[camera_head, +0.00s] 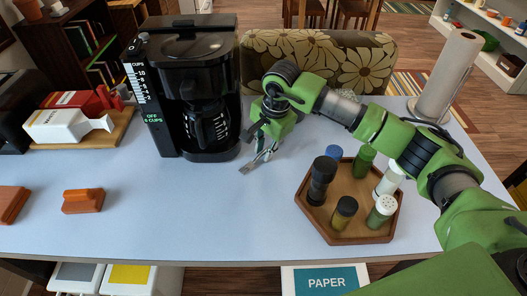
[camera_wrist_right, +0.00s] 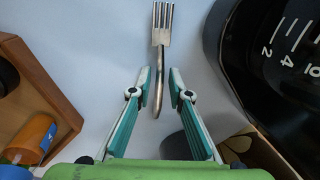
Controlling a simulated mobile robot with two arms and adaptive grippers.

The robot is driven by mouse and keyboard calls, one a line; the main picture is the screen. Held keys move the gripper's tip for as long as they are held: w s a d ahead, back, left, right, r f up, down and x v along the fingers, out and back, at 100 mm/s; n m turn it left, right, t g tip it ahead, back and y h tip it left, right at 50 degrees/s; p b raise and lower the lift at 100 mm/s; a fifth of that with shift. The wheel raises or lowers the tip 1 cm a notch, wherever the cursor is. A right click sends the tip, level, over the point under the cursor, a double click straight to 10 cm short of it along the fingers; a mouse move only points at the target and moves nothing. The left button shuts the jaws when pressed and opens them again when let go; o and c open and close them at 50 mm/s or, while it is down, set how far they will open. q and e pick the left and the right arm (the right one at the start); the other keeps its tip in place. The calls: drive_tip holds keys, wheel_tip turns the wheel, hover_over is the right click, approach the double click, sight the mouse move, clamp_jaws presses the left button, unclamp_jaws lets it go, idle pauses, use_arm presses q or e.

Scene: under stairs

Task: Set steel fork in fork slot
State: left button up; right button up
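The steel fork (camera_head: 248,167) lies on the pale blue table just right of the coffee maker, its tines toward the lower left. In the right wrist view the fork (camera_wrist_right: 161,40) has its tines away from me and its handle end between my fingers. My right gripper (camera_head: 266,149) is low over the handle. In the wrist view the right gripper (camera_wrist_right: 160,88) is open, with a finger on each side of the handle and a gap on both sides. My left gripper is not in view. I cannot make out a fork slot.
The black coffee maker (camera_head: 205,45) stands close left of the gripper. A wooden hexagonal tray (camera_head: 312,222) with several spice jars is to the right. Orange blocks (camera_head: 83,201) lie on the left. A paper towel roll (camera_head: 447,75) stands at back right. The front middle table is clear.

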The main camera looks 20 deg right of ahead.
clamp_jaws()
drive_tip(key=shift+r, duration=0.15)
